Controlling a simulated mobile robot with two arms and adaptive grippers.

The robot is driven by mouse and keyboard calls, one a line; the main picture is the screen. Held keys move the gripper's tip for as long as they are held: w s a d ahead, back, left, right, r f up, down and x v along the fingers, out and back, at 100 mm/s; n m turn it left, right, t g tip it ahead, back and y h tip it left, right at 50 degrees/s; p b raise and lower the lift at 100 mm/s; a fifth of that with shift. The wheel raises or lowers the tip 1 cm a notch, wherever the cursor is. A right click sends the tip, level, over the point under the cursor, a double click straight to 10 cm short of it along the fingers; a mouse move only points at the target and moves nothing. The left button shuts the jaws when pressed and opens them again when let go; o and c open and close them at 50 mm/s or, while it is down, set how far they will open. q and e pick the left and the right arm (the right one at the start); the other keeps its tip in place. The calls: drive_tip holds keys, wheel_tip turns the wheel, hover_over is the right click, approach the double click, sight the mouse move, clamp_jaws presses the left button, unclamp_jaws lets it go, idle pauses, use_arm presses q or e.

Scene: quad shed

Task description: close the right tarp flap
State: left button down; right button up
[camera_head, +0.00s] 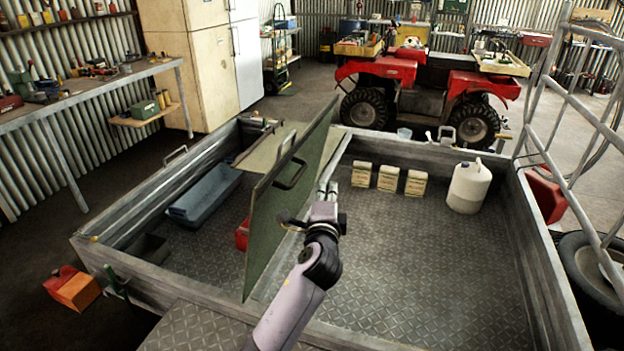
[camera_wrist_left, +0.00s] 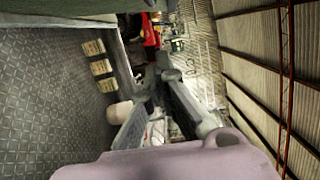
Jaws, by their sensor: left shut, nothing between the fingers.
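In the left wrist view the gripper's fingers (camera_wrist_left: 161,72) come together, and a strip of green panel (camera_wrist_left: 55,20) shows at the top left. My right gripper is not in view.
In the trailer stand small boxes (camera_head: 388,178), a white jug (camera_head: 469,187) and a blue bin (camera_head: 205,193). A flat panel (camera_head: 262,152) lies at the back left. Metal side walls (camera_head: 545,270) edge the bed. A caged frame (camera_head: 590,110) rises at right; a red quad (camera_head: 400,72) stands behind.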

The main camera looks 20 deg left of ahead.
use_arm(q)
drive_tip(key=a, duration=0.1)
drive_tip(key=w+a+p, duration=0.1)
drive_tip(key=a, duration=0.1)
drive_tip(key=w+a+p, duration=0.1)
drive_tip(key=shift+w+a, duration=0.15)
drive_tip(key=shift+a, duration=0.05)
drive_tip(key=shift+r, duration=0.1)
